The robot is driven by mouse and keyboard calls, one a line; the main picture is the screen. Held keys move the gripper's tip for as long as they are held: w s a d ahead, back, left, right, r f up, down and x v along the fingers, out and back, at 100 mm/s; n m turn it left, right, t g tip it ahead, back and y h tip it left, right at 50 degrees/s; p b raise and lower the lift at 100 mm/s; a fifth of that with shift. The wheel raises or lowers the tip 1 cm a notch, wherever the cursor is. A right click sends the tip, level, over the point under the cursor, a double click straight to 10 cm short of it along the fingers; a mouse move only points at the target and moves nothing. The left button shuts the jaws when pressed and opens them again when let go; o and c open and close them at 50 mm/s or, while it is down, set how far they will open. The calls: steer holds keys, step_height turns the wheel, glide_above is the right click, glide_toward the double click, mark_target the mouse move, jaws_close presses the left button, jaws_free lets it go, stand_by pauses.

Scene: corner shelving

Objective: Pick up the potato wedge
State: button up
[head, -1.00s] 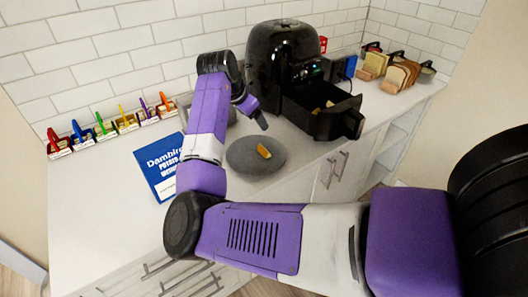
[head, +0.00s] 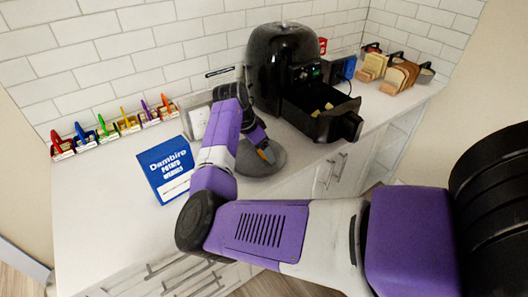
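The potato wedge (head: 268,155) is a small orange piece on the round grey plate (head: 270,167). Only part of it shows, because my gripper is over it. My gripper (head: 263,147) points down at the wedge, very close to it or touching it; I cannot tell which. The fingers are small and partly hidden by my wrist, so I cannot tell whether they are open or shut. The left part of the plate is hidden behind my arm.
A black air fryer (head: 284,55) stands behind, its drawer (head: 330,125) pulled out with yellowish pieces inside. Several coloured-handled holders (head: 108,130) line the wall. Bread racks (head: 395,72) stand back right.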

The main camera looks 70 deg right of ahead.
steer(key=c, duration=1.4)
steer(key=shift+r, duration=0.1)
